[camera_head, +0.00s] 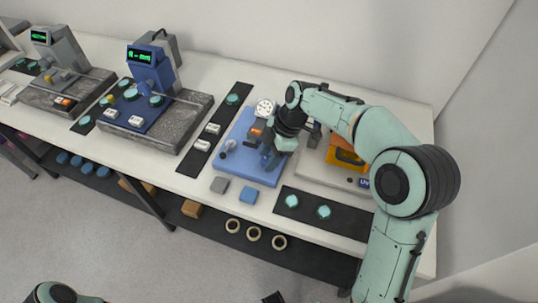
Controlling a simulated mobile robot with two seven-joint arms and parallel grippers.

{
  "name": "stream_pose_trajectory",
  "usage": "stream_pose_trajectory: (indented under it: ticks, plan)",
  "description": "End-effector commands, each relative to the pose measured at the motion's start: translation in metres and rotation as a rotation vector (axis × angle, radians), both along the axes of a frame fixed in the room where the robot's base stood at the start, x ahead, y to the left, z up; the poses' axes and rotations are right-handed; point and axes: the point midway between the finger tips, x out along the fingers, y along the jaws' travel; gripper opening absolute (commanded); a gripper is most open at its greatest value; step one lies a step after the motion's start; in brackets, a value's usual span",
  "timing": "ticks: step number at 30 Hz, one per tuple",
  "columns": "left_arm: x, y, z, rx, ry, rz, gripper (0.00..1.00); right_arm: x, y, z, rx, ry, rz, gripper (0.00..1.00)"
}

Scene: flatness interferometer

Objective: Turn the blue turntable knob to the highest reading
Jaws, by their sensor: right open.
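A blue base plate (243,173) lies on the white table near the middle. A white round dial (264,108) stands at its back edge; its reading is too small to make out. A grey-blue knob-like part (227,146) sits on the plate's left side; I cannot tell whether it is the turntable knob. My right gripper (268,160) is open, pointing down over the plate's right side. The gripper and wrist hide part of the plate, and I cannot tell whether the fingers touch anything. My left gripper is out of view; only part of my left arm shows at the bottom left.
A blue instrument (150,72) with a green display stands on a granite slab at left, with a grey one (57,52) beyond. An orange device (343,155) is behind my right arm. Black mats (335,218) hold teal discs. Small grey and blue blocks (249,194) lie at the front edge.

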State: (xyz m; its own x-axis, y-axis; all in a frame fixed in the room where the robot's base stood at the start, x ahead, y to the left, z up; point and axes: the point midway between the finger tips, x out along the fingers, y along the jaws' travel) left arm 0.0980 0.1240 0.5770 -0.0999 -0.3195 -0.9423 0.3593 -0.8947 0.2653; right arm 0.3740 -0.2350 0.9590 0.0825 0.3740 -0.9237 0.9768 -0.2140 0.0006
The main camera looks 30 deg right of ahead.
Motion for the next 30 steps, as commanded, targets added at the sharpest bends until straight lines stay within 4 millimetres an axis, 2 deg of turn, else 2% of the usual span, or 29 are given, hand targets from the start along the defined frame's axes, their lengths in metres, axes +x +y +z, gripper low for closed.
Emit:
stream_pose_trajectory:
  ticks: [1, 4, 17, 30]
  plan:
    - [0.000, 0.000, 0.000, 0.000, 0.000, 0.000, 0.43, 0.000, 0.000, 0.000, 0.000, 0.000, 0.000, 0.42]
    - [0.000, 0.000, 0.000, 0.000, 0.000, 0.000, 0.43, 0.000, 0.000, 0.000, 0.000, 0.000, 0.000, 0.09]
    - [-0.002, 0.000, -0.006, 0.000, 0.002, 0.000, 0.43, -0.001, 0.000, 0.000, 0.000, -0.001, -0.068, 0.09]
    - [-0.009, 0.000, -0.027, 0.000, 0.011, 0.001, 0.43, -0.003, 0.001, -0.001, 0.000, -0.002, -0.421, 0.09]
